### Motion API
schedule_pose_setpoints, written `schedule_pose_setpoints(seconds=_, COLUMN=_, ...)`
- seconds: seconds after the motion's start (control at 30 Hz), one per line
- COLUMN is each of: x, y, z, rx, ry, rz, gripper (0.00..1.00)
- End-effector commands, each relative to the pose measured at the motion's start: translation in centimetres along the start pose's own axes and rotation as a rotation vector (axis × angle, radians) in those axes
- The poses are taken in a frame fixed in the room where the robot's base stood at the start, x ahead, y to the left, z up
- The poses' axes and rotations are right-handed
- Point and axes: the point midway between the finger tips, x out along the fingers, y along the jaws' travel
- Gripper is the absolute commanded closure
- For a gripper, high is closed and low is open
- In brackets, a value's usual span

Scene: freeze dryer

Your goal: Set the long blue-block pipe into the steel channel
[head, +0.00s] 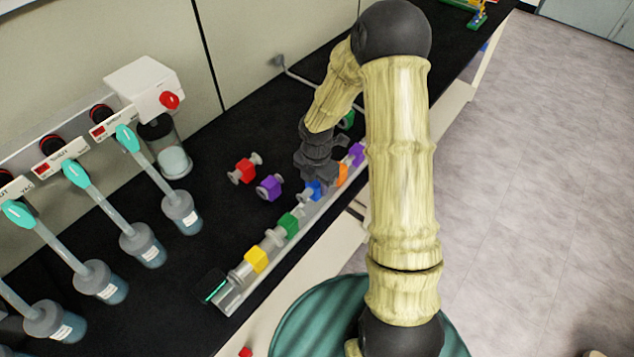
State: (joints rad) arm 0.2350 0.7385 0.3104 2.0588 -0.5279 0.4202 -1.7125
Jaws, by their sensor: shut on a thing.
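The steel channel (229,301) runs diagonally along the front edge of the black bench. My gripper (314,178) points down over the middle of the channel and is shut on the blue-block pipe (313,190). The blue block shows just below my gripper, in line with the channel, between the green-block pipe (288,224) and the orange-block pipe (341,174). My gripper hides part of this pipe, so I cannot tell whether it touches the channel floor.
A yellow-block pipe (256,260) and a purple-block pipe (357,153) also lie along the channel. A red-block pipe (245,170) and another purple-block pipe (269,187) lie loose behind it. A green block (347,120) shows beside my arm. Several flasks (182,212) stand at left.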

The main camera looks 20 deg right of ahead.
Motion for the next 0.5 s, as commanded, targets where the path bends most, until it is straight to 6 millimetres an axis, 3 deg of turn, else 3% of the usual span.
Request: schedule_pose_setpoints(seconds=0.5, x=0.86, y=0.02, z=0.0, rx=0.0, ry=0.0, rz=0.001, gripper=0.96)
